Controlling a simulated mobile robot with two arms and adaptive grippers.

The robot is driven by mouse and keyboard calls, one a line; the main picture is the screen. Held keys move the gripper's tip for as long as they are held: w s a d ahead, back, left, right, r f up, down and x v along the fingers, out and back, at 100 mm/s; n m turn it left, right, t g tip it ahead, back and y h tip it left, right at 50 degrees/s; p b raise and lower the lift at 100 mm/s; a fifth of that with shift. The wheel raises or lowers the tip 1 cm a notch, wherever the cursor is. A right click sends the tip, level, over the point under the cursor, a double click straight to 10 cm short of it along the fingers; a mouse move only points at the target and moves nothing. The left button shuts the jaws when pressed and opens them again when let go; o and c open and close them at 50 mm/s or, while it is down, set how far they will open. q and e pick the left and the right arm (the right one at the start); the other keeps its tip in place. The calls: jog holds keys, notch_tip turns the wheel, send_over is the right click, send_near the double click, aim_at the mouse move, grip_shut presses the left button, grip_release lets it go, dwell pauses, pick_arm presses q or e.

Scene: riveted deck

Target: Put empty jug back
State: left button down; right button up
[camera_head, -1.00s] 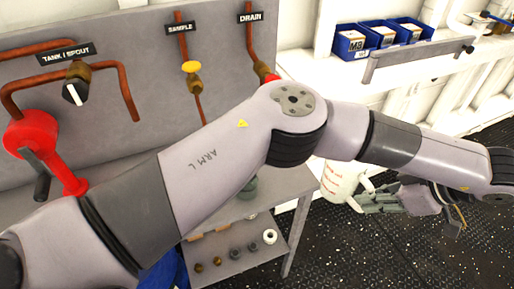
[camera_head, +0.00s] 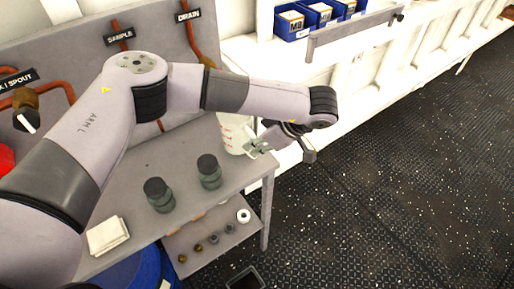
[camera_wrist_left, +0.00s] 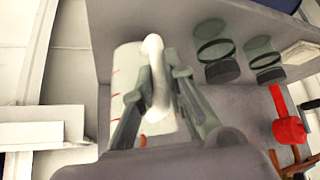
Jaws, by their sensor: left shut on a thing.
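The white jug (camera_head: 233,136) with red markings is upright at the right end of the grey bench (camera_head: 192,196), near its back corner. I cannot tell whether its base touches the bench top. My left gripper (camera_head: 255,147) is shut on the jug's handle from the right. In the left wrist view, the two fingers (camera_wrist_left: 155,92) close on the white handle (camera_wrist_left: 154,60), with the marked jug body (camera_wrist_left: 124,68) behind it. The jug's inside is hidden. My right gripper is not in view.
Two dark-lidded jars (camera_head: 158,196) (camera_head: 208,172) stand on the bench, left of the jug. A folded white cloth (camera_head: 107,236) lies at its left. Small fittings (camera_head: 214,238) sit on the lower shelf. Blue bins (camera_head: 297,22) stand on the back ledge. The floor right is clear.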

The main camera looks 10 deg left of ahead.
pick_arm(q)
notch_tip(320, 180, down, 3)
jog(key=shift+d+p, duration=0.1)
jog(key=shift+p, duration=0.5)
jog(key=shift+f, duration=0.1)
jog(key=shift+f+b, duration=0.15)
jog(key=shift+b, duration=0.15)
jog(key=c, duration=1.6)
grip_release()
jog(key=shift+c, duration=0.2)
